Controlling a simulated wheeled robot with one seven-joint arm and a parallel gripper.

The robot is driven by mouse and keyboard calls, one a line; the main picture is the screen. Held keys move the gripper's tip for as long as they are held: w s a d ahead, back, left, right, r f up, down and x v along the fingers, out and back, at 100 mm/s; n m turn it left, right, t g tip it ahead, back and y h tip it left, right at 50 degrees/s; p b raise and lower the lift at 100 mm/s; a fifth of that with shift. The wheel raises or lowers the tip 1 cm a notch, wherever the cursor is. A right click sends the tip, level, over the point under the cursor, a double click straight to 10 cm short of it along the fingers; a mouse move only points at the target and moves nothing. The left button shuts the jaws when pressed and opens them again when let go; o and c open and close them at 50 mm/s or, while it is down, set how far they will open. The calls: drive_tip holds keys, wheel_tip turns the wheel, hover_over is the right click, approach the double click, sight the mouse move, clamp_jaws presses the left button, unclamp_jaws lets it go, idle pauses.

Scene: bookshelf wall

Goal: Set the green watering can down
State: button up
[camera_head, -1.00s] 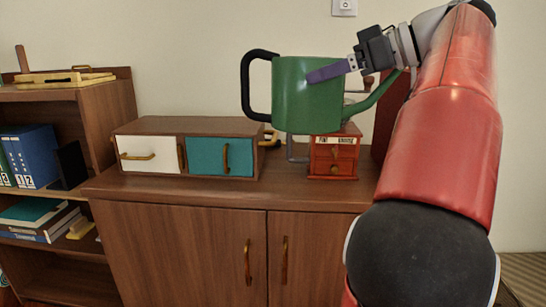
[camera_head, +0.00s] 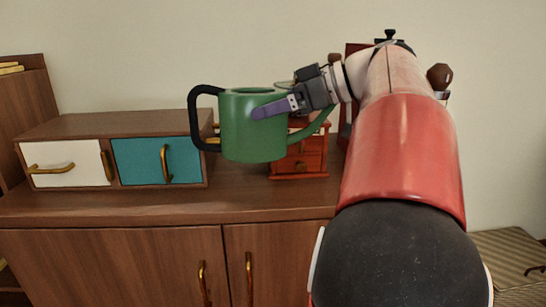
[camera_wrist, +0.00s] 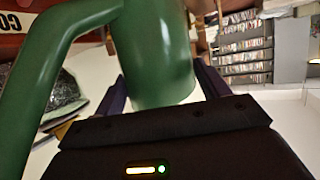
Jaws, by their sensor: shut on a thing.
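The green watering can (camera_head: 252,135) has a black handle on its left and a green spout on its right. It is upright in the head view, in front of the small red-brown drawer box. My gripper (camera_head: 270,109) is shut on the can's body, with a purple finger along its near side. In the wrist view the can (camera_wrist: 160,60) fills the space between the two purple fingers (camera_wrist: 160,95). The can appears held above the wooden cabinet top (camera_head: 150,205); the exact gap beneath it cannot be told.
A drawer unit with a white drawer (camera_head: 62,165) and a teal drawer (camera_head: 158,161) stands left of the can. The small red-brown drawer box (camera_head: 301,160) is behind it. The cabinet top's front strip is clear. A striped surface (camera_head: 510,262) lies at the lower right.

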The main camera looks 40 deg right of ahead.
sight(284, 147)
wheel_tip(284, 147, down, 9)
drive_tip(key=shift+r+b, duration=0.15)
drive_tip(key=shift+b, duration=0.2)
drive_tip(key=shift+f, duration=0.2)
drive_tip(key=o, duration=1.4)
drive_tip(key=shift+r, duration=0.1)
